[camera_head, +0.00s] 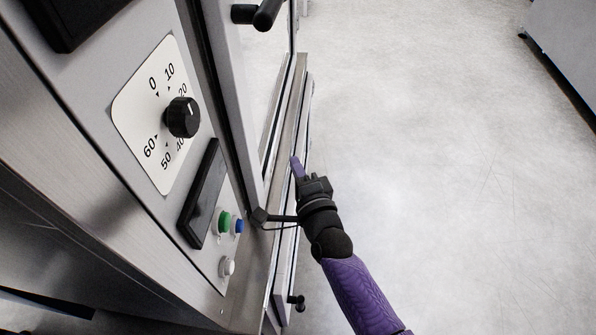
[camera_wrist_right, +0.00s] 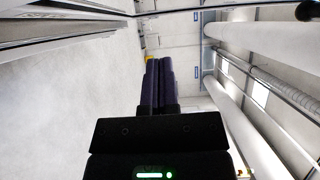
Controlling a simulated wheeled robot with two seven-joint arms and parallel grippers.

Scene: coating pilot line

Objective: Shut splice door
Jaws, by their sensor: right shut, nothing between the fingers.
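The splice door (camera_head: 238,75) is a pale metal-framed door with a see-through pane and a black handle (camera_head: 258,14), at the top centre of the head view. Whether it stands ajar or flush I cannot tell. My right gripper (camera_head: 296,166) is shut and empty, its purple fingers pointing up beside the machine's front edge, below and to the right of the door's pane. Contact with the edge is not clear. In the right wrist view the shut fingers (camera_wrist_right: 158,85) show with nothing between them, and metal edges run at upper left. My left gripper is out of view.
A control panel (camera_head: 130,115) with a black dial (camera_head: 182,117), green button (camera_head: 224,221), blue button (camera_head: 238,226) and white button (camera_head: 227,266) fills the left. A lower black handle (camera_head: 296,302) sticks out. Open pale floor (camera_head: 430,170) lies to the right; a grey cabinet (camera_head: 566,50) stands at upper right.

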